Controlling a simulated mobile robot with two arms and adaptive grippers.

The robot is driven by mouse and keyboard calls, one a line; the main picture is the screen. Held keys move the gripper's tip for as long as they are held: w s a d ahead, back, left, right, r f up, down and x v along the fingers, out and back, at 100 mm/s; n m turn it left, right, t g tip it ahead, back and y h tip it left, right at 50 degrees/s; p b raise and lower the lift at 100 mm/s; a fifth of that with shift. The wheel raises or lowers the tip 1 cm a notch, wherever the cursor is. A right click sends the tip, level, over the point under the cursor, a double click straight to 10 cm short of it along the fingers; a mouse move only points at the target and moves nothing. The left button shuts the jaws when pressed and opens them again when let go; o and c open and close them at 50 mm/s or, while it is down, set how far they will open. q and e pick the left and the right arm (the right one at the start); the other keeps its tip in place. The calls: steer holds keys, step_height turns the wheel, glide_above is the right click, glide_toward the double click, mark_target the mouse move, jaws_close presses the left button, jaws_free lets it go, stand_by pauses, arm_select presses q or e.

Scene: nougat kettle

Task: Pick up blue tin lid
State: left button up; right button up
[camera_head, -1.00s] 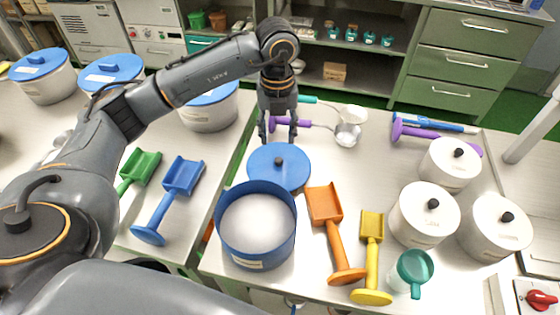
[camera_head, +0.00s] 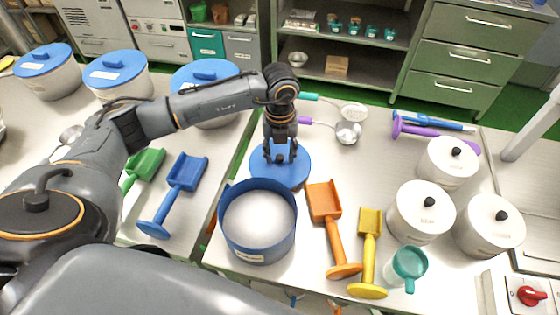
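The blue tin lid (camera_head: 294,176) lies flat on the table, just behind the open blue tin (camera_head: 257,246), which holds a white powder. My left gripper (camera_head: 280,158) points down over the middle of the lid, with its fingers apart on either side of where the dark knob was seen. My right gripper is not in view.
An orange scoop (camera_head: 333,225) and a yellow scoop (camera_head: 369,250) lie right of the tin. White canisters (camera_head: 420,213) and a teal cup (camera_head: 406,264) stand further right. Ladles (camera_head: 347,132) lie behind. A blue scoop (camera_head: 174,192) lies on the left table.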

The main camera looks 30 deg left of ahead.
arm_select(q)
jaws_close()
steer(key=shift+r, duration=0.1)
